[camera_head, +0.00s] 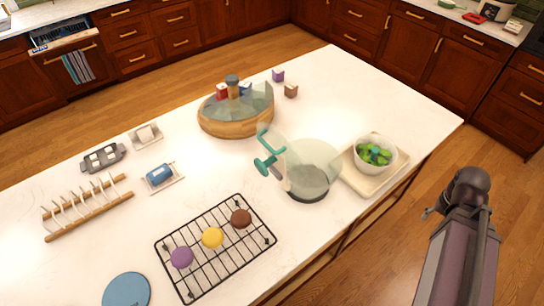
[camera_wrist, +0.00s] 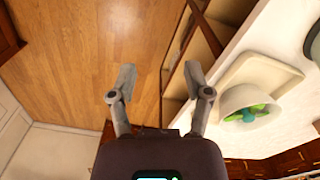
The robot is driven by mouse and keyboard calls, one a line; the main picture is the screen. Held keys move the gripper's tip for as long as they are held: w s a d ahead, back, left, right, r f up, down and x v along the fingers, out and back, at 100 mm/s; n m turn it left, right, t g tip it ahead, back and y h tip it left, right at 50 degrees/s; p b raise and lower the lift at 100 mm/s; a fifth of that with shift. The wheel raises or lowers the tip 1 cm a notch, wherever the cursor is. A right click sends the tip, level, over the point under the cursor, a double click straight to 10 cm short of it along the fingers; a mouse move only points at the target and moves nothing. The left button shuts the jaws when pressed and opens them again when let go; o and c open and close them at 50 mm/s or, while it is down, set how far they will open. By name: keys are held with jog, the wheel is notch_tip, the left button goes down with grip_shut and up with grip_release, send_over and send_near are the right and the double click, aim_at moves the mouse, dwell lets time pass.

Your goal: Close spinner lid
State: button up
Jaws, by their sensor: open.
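The spinner (camera_head: 312,172) looks like a clear bowl on a dark base near the counter's right front edge. Its clear lid (camera_head: 274,137) seems to stand tilted up at the bowl's left side, with a teal crank handle (camera_head: 266,163) on it. How lid and bowl join is hard to tell through the clear material. My gripper (camera_wrist: 158,82) is open and empty, its two fingers spread over the floor beside the counter. In the head view my gripper (camera_head: 455,195) is right of the spinner, well apart from it.
A white bowl of greens (camera_head: 360,148) stands on a pale board (camera_head: 393,178) between spinner and gripper. A black rack (camera_head: 223,262) with colored rounds lies in front left. A wooden round tray (camera_head: 236,128) is behind.

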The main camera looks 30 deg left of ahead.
jog(key=shift+f+b, duration=0.6)
jog(key=shift+f, duration=0.05)
grip_shut()
notch_tip(320, 180, down, 6)
jog(key=b, duration=0.6)
jog(key=shift+s, duration=0.1)
